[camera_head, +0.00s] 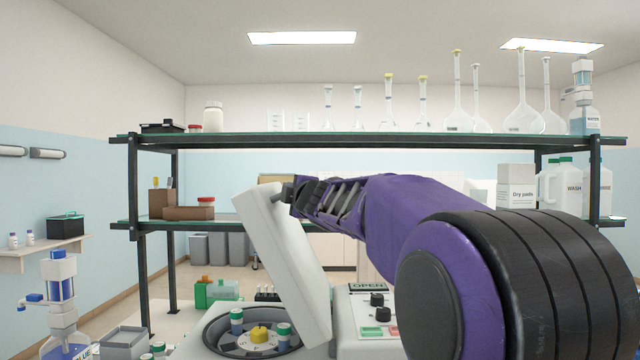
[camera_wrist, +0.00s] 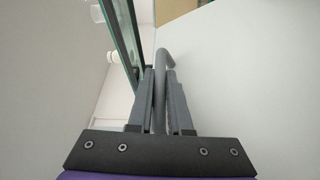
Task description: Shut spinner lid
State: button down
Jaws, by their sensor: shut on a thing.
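The spinner's white lid (camera_head: 283,262) stands raised and tilted, its top leaning to the left, over the open round bowl (camera_head: 214,340) in the head view. In the bowl sits a rotor with a yellow knob (camera_head: 259,333) and capped tubes. My gripper (camera_head: 287,193) is at the lid's upper edge, its fingertips partly hidden there. In the wrist view, my gripper (camera_wrist: 161,82) is shut on the grey lid handle (camera_wrist: 162,62). The lid's pale face (camera_wrist: 245,80) fills the right side of that view.
The spinner's control panel (camera_head: 358,308), with black knobs and green and red buttons, lies right of the lid. A black-framed shelf (camera_head: 350,140) with glassware stands behind. A grey box (camera_head: 122,345) and a blue-filled wash bottle (camera_head: 62,310) are at left.

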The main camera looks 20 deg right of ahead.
jog(key=w+a+f+n+g+b, duration=0.1)
jog(key=w+a+f+n, duration=0.1)
jog(key=a+f+n, duration=0.3)
jog(key=w+a+f+g, duration=0.1)
jog(key=a+f, duration=0.2)
jog(key=a, duration=0.4)
jog(key=shift+w+a+f+n+g+h+b, duration=0.45)
jog(key=shift+a+f+n, duration=0.65)
jog(key=shift+f, duration=1.75)
jog(key=shift+w+a+f+n+g+h+b, duration=0.5)
jog(key=shift+a+f, duration=0.95)
jog(key=shift+f, duration=1.35)
jog(key=shift+w+a+f+n+g+h+b, duration=0.15)
jog(key=shift+w+a+f+n+h+b, duration=0.3)
jog(key=shift+a+f+n, duration=1.6)
jog(key=shift+s+d+f+m, duration=0.1)
jog(key=shift+d+f+m, duration=0.7)
jog(key=shift+f+m, duration=0.1)
jog(key=c, duration=1.1)
grip_release()
jog(key=v, duration=1.7)
jog(key=shift+s+a+r, duration=0.15)
jog(key=shift+r, duration=0.05)
